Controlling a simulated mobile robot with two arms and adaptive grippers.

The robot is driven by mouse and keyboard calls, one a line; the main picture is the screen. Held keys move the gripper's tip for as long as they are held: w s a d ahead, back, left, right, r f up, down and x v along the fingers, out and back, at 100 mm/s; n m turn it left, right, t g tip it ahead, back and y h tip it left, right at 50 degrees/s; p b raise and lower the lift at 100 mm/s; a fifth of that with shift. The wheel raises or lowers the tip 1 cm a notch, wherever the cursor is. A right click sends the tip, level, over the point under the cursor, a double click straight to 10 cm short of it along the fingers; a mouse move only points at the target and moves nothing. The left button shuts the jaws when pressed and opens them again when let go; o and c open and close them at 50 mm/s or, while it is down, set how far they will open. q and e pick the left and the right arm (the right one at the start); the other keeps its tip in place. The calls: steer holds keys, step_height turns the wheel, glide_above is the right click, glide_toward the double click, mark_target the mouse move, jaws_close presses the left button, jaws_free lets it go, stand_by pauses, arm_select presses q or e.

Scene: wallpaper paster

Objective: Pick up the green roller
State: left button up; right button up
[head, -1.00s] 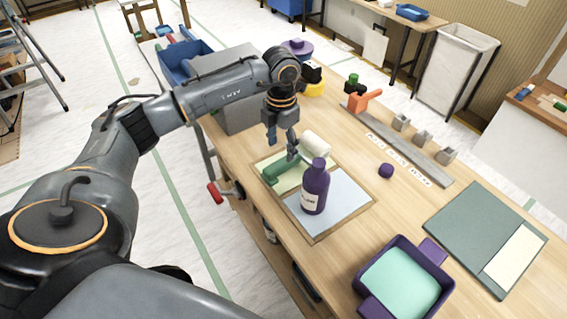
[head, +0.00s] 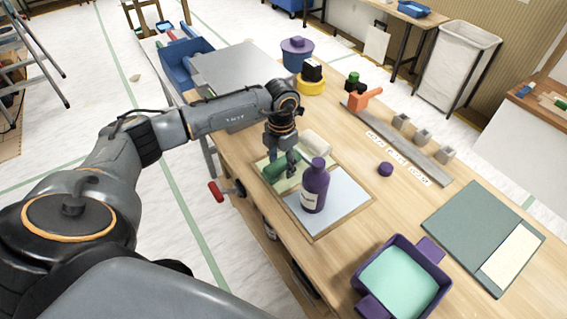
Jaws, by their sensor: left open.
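The green roller lies on the pale green left half of a framed board on the workbench. Its green handle (head: 273,173) points left, and its white roller sleeve (head: 317,142) is at the upper right. My left gripper (head: 285,166) is open and low over the roller, its fingers at the handle's right part. The gripper hides some of the roller's middle, and I cannot tell if the fingers touch it. A purple bottle (head: 314,190) stands upright just right of the gripper, on the board's pale blue half.
A purple tray (head: 448,287) with pale green inside sits at the front. A dark green mat (head: 470,225) lies to the right. A metal rail (head: 405,140) with blocks runs along the far side. A grey box (head: 235,65) and blue bin (head: 180,60) stand behind my arm.

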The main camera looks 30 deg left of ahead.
mark_target(282, 161)
arm_select(q)
steer(key=shift+f, duration=0.25)
steer(key=shift+c, duration=0.2)
jaws_close()
steer(key=shift+w+r, duration=0.1)
steer(key=shift+r, duration=0.5)
step_height(282, 161, up, 9)
steer(key=shift+r+b, duration=0.2)
steer(key=shift+b, duration=0.35)
steer(key=c, duration=0.6)
jaws_free()
jaws_close()
